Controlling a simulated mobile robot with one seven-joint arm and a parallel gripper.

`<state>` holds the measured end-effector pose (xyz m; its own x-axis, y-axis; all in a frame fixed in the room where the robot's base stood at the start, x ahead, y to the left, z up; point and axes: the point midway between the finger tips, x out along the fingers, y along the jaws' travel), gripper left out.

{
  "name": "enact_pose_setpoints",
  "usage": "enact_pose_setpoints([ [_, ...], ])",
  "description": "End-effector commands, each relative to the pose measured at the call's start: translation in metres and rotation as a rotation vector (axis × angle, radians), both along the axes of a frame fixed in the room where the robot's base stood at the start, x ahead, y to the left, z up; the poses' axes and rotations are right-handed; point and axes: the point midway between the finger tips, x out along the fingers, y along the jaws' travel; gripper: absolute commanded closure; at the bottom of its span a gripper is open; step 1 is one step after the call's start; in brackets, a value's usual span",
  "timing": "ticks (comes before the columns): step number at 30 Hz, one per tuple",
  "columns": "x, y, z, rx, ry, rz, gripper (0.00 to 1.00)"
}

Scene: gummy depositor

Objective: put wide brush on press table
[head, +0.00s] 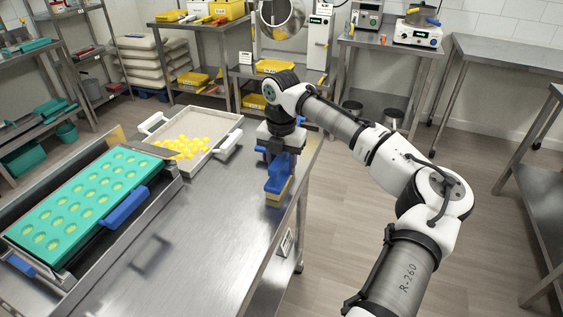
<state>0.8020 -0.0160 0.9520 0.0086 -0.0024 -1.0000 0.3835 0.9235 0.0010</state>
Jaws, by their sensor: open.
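The wide brush (276,186), with a blue upper part and pale yellow bristles at the bottom, is at the right edge of the steel table (205,220) in the head view. Its bristle end appears to be at the tabletop. My gripper (279,152) points down directly over the brush and is open. The gripper overlaps the brush's upper part, so I cannot tell whether the fingers are around it or touching it. I cannot tell for sure that this steel table is the press table.
A teal mold (85,203) with round cavities sits in a metal frame at the left, near a blue handle (124,208). A pale tray (203,152) with yellow gummies lies behind. The table's front middle is clear. A steel bench (510,55) stands at the back right.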

Motion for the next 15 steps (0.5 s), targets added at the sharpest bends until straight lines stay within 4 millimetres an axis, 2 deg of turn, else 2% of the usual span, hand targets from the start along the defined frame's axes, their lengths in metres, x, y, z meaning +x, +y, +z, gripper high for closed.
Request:
enact_pose_setpoints([
  [5, 0.0, 0.0, 0.004, -0.001, -0.001, 0.0, 0.58],
  [7, 0.001, 0.001, 0.012, 0.001, -0.003, 0.0, 0.58],
  [15, 0.0, 0.001, 0.068, 0.001, -0.003, 0.0, 0.58],
])
